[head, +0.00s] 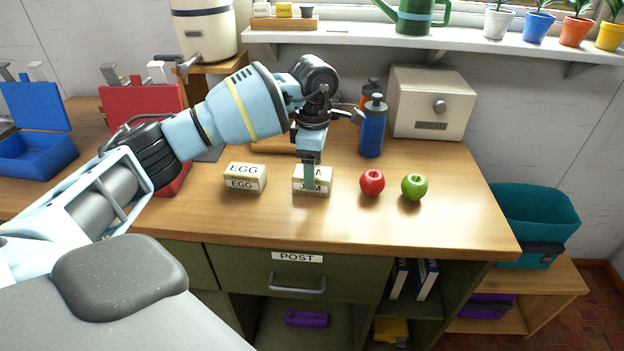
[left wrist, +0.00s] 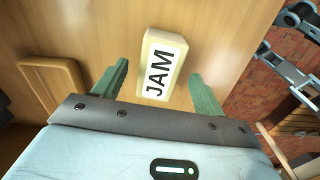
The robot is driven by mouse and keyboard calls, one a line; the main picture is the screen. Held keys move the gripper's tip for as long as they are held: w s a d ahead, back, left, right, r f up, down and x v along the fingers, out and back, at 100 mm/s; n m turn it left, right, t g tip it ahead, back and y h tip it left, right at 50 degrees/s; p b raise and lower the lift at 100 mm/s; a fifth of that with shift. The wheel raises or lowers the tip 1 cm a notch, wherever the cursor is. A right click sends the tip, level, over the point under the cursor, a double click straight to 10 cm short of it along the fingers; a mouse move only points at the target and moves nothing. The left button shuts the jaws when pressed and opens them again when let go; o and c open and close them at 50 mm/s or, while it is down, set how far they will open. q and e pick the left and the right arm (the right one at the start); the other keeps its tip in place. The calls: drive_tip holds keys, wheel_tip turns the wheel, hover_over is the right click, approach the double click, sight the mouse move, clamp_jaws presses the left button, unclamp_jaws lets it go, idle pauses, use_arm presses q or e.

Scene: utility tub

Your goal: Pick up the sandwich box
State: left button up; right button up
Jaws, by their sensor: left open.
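A cream box labelled JAM (head: 323,187) sits on the wooden worktop; it also shows in the left wrist view (left wrist: 161,64). A similar cream box labelled EGG (head: 245,178) sits to its left. My left gripper (head: 310,183) is open over the JAM box, pointing down. In the left wrist view its green fingers stand on either side of the JAM box, with a gap on each side. I cannot tell how far the fingertips are above the worktop. A finger partly hides the JAM label in the head view. My right gripper is not in view.
A red apple (head: 372,182) and a green apple (head: 414,186) sit right of the JAM box. A blue bottle (head: 372,130) and a bread bin (head: 430,102) stand behind. Blue (head: 35,153) and red (head: 140,100) open boxes are at left. The front worktop is clear.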

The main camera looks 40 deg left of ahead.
use_arm(q)
wheel_tip(320, 180, down, 3)
drive_tip(key=shift+a+f, duration=0.1)
drive_tip(key=shift+f, duration=0.05)
drive_tip(key=c, duration=1.1)
drive_tip(key=shift+r, duration=0.9)
drive_tip(key=shift+s+r, duration=0.25)
drive_tip(key=shift+r, duration=0.65)
drive_tip(key=s+d, duration=0.2)
drive_tip(key=s, duration=0.2)
drive_tip(key=s+d+r, duration=0.1)
drive_tip(key=s+d, duration=0.2)
drive_tip(key=s, duration=0.2)
drive_tip(key=s+d, duration=0.3)
drive_tip(key=s, duration=0.1)
drive_tip(key=shift+s+r+b, duration=0.2)
drive_tip(key=shift+r+b, duration=0.05)
drive_tip(key=shift+b, duration=0.05)
